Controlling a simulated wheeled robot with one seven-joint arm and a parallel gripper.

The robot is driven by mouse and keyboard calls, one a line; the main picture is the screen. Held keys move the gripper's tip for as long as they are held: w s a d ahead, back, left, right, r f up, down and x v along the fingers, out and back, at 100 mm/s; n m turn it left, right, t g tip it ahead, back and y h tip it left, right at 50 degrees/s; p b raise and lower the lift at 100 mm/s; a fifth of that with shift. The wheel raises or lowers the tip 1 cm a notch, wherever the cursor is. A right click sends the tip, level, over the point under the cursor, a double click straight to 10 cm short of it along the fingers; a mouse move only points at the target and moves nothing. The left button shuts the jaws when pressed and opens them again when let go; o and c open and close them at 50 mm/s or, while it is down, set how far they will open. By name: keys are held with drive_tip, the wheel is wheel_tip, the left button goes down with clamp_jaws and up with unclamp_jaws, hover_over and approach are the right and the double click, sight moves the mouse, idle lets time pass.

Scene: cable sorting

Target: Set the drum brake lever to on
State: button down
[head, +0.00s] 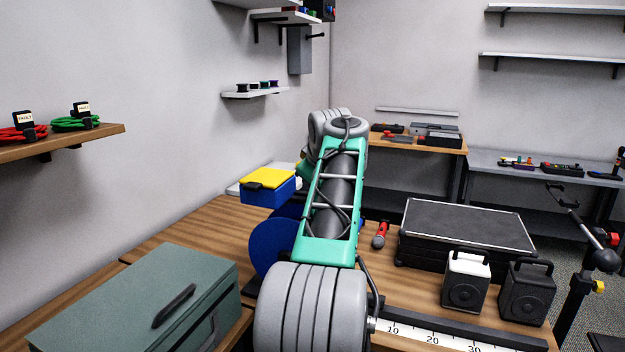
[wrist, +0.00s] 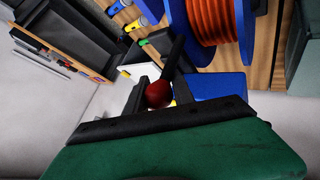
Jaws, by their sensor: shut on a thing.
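The blue cable drum (head: 268,246) stands on the wooden bench in the head view, partly behind my arm. In the wrist view the drum's blue flange (wrist: 176,28) shows beside its wound orange cable (wrist: 215,25). The brake lever (wrist: 175,58) is a dark bar with a round red knob (wrist: 158,95). My gripper (wrist: 160,98) is shut on the red knob, with a finger at either side. My arm hides the gripper and lever in the head view. I cannot tell the lever's on or off position.
A blue box with a yellow lid (head: 268,188) is left of my arm. A grey-green case (head: 130,300) stands at the front left. A red-handled tool (head: 380,234), a black case (head: 465,233) and white (head: 466,280) and black (head: 527,290) boxes are to the right.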

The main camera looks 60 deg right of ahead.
drive_tip(key=shift+f, duration=0.2)
drive_tip(key=c, duration=1.3)
unclamp_jaws()
drive_tip(key=shift+s, duration=0.1)
drive_tip(key=shift+o, duration=1.1)
drive_tip(key=shift+r, duration=0.15)
drive_tip(key=v, duration=0.7)
drive_tip(key=shift+s+a+r+p, duration=0.15)
drive_tip(key=shift+a+r+p, duration=0.1)
drive_tip(key=shift+p, duration=0.2)
